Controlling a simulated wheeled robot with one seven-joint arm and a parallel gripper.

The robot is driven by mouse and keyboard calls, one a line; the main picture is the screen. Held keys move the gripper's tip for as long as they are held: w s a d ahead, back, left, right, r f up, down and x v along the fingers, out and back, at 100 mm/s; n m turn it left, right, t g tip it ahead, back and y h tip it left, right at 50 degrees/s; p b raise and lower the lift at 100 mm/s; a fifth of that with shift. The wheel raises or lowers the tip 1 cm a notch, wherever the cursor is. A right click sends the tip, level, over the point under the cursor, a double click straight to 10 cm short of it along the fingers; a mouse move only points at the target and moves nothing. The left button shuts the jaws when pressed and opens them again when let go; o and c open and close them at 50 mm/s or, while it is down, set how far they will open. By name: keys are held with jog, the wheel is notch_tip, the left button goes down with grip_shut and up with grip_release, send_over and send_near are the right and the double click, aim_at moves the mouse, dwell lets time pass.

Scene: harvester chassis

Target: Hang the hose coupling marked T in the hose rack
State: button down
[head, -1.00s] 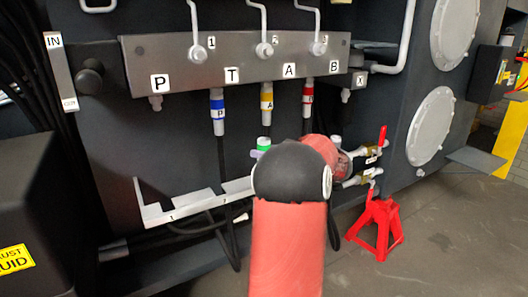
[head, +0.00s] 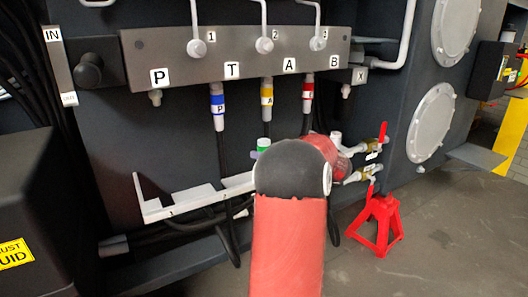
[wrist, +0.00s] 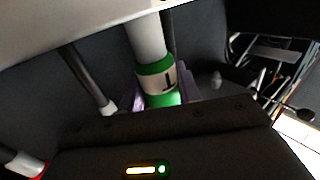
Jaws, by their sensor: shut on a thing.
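The hose coupling marked T (wrist: 157,84) has a green band and a pale label with a T in the wrist view. My gripper (wrist: 158,100) is shut on it, with a purple finger on each side. In the head view the green-banded coupling (head: 263,145) shows just above my arm's dark joint; my arm hides most of the gripper there. The hose rack (head: 155,209) is a pale rail with numbered slots, low on the chassis. The coupling is above and near its right part; my arm hides the rack's right end, and I cannot tell whether they touch.
The grey manifold (head: 220,55) is above, with blue P (head: 217,100), yellow A (head: 267,92) and red B (head: 308,90) couplings hanging under it. Valves with red handles (head: 382,135) and a red jack stand (head: 377,222) are at right. Black hoses hang behind the rack.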

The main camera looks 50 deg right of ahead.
jog(key=shift+f+b, duration=0.85)
jog(key=shift+f, duration=0.8)
jog(key=c, duration=0.9)
grip_release()
jog(key=v, duration=0.8)
